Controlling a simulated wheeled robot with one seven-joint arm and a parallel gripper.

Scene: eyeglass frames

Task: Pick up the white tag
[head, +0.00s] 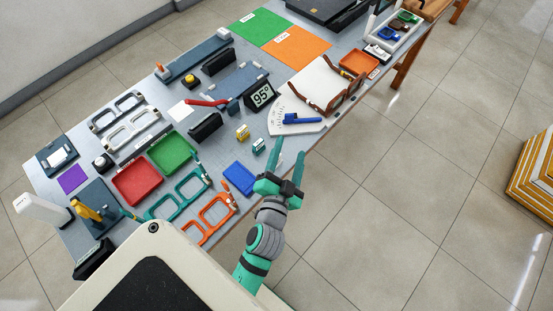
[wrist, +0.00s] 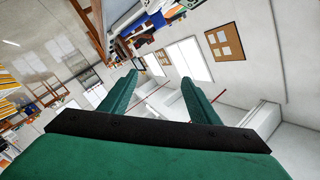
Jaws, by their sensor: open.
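A small flat white square (head: 180,111) lies on the grey table left of the red-handled tool; it may be the white tag. Another small white piece (head: 60,157) sits on a dark tray at the table's left end, so I cannot tell for sure which is the tag. My gripper (head: 289,148) is open and empty, near the table's front edge, well right of both white pieces. In the wrist view its two green fingers (wrist: 160,77) are spread with nothing between them. That view is tilted towards the room and shows neither white piece clearly.
The table is crowded. Red (head: 137,181) and green trays (head: 171,152), teal and orange eyeglass frames (head: 217,212), a black digital display (head: 262,95), a blue pad (head: 239,178) and a white protractor (head: 290,120) lie around. Open floor is on the right.

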